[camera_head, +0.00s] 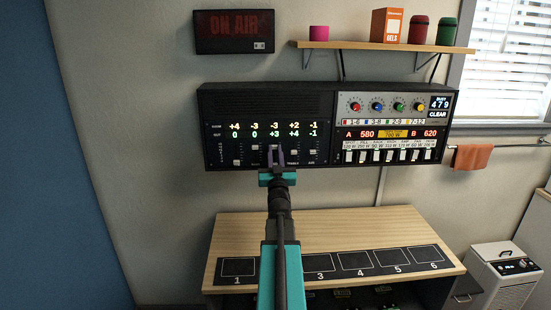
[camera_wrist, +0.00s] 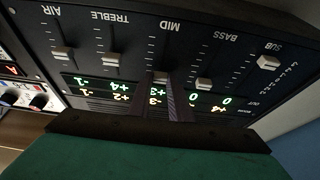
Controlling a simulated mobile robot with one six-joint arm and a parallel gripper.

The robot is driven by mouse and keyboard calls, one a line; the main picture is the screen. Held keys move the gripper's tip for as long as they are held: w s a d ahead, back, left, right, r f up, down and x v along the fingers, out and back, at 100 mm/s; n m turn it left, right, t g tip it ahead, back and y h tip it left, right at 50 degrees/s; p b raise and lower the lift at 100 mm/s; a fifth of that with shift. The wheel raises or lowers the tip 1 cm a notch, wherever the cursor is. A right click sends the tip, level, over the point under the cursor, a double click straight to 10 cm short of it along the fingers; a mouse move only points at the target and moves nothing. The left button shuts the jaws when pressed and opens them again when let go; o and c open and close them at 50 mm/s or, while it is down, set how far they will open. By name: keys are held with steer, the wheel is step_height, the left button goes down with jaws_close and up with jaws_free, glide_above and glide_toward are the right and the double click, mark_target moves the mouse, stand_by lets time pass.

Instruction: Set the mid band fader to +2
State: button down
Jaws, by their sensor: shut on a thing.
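The equalizer panel (camera_head: 225,105) on the wall has a row of vertical faders. In the wrist view it appears upside down, with labels reading air, treble, mid, bass and sub from left to right. My gripper (camera_head: 275,150) is at the middle column, with its jaws shut around the mid fader cap (camera_wrist: 160,75). The jaws partly hide the cap and its readout. The mid column appears to read -3 in the upper row and +3 in the green lower row (camera_head: 277,134).
The treble fader (camera_wrist: 112,59) and bass fader (camera_wrist: 204,83) sit close on either side of the jaws. A lighting console (camera_head: 400,115) adjoins on the right. Below is a wooden desk (camera_head: 310,228) with numbered black pads. A shelf (camera_head: 385,46) hangs above.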

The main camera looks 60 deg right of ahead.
steer(key=shift+s, duration=0.1)
steer(key=c, duration=1.6)
jaws_free()
